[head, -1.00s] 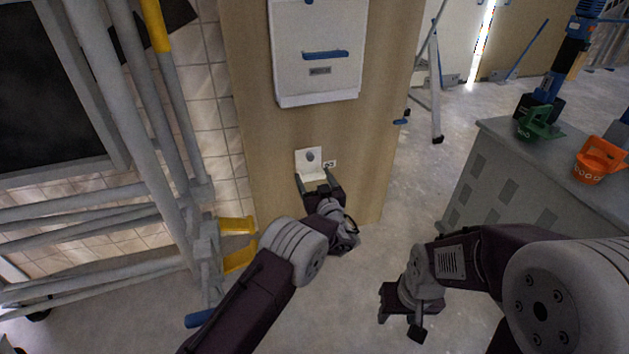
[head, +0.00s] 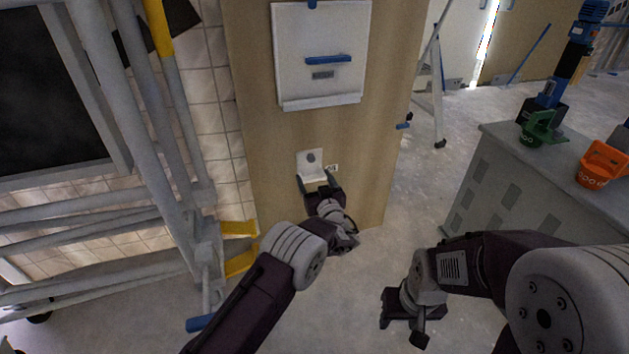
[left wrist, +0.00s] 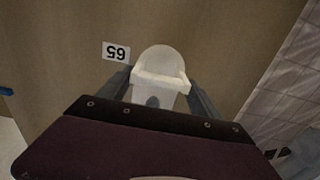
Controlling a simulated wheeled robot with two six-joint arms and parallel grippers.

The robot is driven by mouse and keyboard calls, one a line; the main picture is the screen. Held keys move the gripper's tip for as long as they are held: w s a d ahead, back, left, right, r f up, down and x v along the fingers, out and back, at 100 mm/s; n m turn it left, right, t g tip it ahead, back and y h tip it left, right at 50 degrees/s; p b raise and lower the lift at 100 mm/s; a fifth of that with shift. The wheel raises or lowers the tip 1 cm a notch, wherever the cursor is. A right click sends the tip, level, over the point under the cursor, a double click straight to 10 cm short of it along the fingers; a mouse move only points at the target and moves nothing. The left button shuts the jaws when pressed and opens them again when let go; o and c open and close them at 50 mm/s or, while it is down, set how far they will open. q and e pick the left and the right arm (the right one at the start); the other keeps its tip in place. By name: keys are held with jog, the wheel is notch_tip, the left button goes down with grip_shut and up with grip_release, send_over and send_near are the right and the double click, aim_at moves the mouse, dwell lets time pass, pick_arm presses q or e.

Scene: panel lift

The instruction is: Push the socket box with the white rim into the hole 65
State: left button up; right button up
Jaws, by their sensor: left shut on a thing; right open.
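The white piece that I take for the socket box with the white rim (head: 310,161) is at the wooden panel, left of the label 65 (head: 331,168). It shows a flat plate with a grey round spot and a ledge. My left gripper (head: 317,184) is at its lower part, shut on it. In the left wrist view the white piece (left wrist: 160,62) is between the fingers of my left gripper (left wrist: 158,85), with the label upside down to its left. The hole is hidden; how deep the box sits, I cannot tell. My right gripper (head: 405,318) is open and empty over the floor.
A larger white box (head: 320,45) with a blue bar is on the panel (head: 250,130) above. Grey scaffold tubes (head: 150,110) stand close on the left. A grey cabinet (head: 510,190) with green (head: 540,127) and orange (head: 601,165) items is at right.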

dwell(0.4)
pick_arm(q)
jog(key=o, duration=2.2)
jog(key=shift+c, duration=0.2)
jog(key=shift+s, duration=0.1)
jog(key=p+v, duration=0.6)
jog(key=v, duration=0.3)
